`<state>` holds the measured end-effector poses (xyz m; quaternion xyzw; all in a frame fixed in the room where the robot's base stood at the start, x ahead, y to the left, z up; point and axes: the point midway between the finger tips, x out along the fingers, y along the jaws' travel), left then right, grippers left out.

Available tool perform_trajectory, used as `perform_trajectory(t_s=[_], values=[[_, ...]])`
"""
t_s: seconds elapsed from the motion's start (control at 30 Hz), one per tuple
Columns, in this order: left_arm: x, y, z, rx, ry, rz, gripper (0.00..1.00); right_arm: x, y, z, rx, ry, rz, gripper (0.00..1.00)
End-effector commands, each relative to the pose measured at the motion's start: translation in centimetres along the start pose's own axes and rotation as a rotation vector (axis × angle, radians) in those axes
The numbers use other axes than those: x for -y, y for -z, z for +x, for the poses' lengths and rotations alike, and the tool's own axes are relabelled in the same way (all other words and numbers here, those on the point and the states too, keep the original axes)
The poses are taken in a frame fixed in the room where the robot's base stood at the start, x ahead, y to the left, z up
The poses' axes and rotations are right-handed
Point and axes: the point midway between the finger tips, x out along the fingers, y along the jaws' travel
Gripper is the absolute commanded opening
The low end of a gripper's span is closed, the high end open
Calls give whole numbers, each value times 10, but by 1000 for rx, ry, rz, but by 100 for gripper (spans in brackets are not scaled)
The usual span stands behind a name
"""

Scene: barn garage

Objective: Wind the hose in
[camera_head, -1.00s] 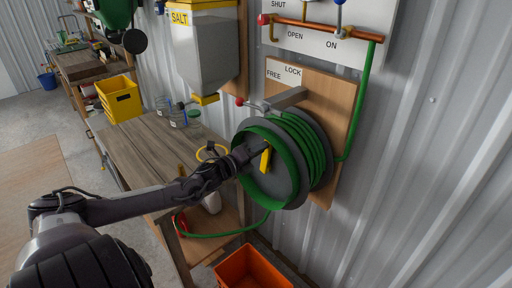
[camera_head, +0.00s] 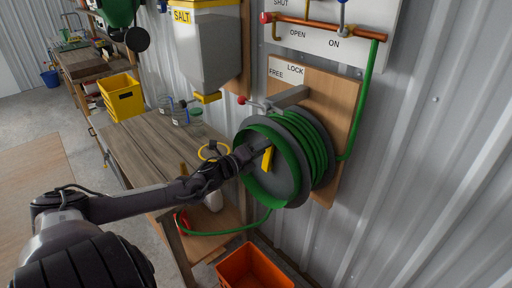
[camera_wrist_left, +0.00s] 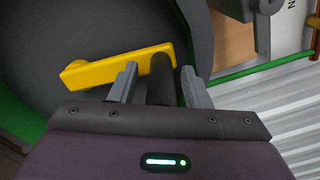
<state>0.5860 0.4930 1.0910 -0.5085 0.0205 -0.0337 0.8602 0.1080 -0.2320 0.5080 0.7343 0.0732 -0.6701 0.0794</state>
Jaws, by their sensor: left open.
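The hose reel (camera_head: 280,180) is a grey drum on a wooden board on the wall, with green hose (camera_head: 310,140) wound on it. Its yellow crank arm (camera_head: 267,159) shows on the drum's face. In the left wrist view the yellow crank arm (camera_wrist_left: 115,69) carries a dark handle (camera_wrist_left: 162,82). My left gripper (camera_head: 258,150) is at the crank. In the left wrist view its fingers (camera_wrist_left: 158,82) are open, one on each side of the dark handle, with gaps visible. My right gripper is not in view. The hose's loose end runs down under the bench.
A lever with a red knob (camera_head: 242,100) sits by the FREE/LOCK plate (camera_head: 286,70) above the reel. A wooden bench (camera_head: 150,150) with jars stands left of the reel. An orange crate (camera_head: 252,268) is on the floor below. A salt bin (camera_head: 207,45) hangs above the bench.

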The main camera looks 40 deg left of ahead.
Motion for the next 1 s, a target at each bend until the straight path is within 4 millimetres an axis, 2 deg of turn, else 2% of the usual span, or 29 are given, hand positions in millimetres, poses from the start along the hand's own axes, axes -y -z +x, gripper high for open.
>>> perform_trajectory(t_s=[0.7, 1.0], values=[[0, 1, -68, -4, -2, -2, 43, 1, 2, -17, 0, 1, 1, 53], [0, 1, -76, -2, 0, -1, 43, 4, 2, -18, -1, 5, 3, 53]])
